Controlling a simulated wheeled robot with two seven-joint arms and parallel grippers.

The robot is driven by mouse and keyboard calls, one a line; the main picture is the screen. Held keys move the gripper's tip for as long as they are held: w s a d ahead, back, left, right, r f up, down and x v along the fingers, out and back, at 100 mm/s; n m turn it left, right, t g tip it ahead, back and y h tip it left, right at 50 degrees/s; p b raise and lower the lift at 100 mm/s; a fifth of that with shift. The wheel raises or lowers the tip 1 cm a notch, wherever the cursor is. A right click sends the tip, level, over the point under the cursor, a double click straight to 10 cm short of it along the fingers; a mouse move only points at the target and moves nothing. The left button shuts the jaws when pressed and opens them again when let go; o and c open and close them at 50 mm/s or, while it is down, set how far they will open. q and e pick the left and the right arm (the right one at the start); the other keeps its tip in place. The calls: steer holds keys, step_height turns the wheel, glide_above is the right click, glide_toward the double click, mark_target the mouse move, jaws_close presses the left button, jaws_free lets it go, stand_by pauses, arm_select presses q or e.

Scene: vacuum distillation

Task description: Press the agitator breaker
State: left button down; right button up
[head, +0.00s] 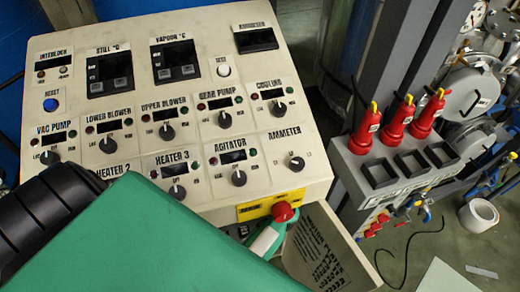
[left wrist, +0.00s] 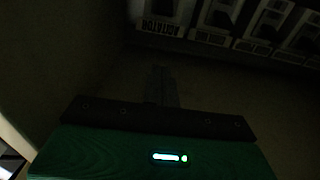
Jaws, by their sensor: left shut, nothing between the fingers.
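The left wrist view is very dark. The label reading AGITATOR (left wrist: 160,28) is upside down at the top, and the dark agitator breaker (left wrist: 168,9) beside it is partly cut off by the top edge. My left gripper (left wrist: 160,72) is shut and empty, its narrow fingers pointing toward the breaker row with a visible gap below the label. In the head view, my green and black left arm covers the lower left, and its fingertips are hidden. My right gripper is in neither view.
More breakers (left wrist: 265,22) continue to the right in the row. In the head view, the sloped control panel (head: 135,147) has several knobs and a red button (head: 282,212) at its lower edge. An open labelled door (head: 330,252) stands beside it. Red-handled parts (head: 398,122) are at the right.

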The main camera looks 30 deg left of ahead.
arm_select(q)
steer(key=w+a+f+b, duration=0.3)
steer(key=w+a+b, duration=0.2)
steer(key=b, duration=0.4)
steer(key=shift+w+a+f, duration=0.35)
steer(key=shift+a, duration=0.45)
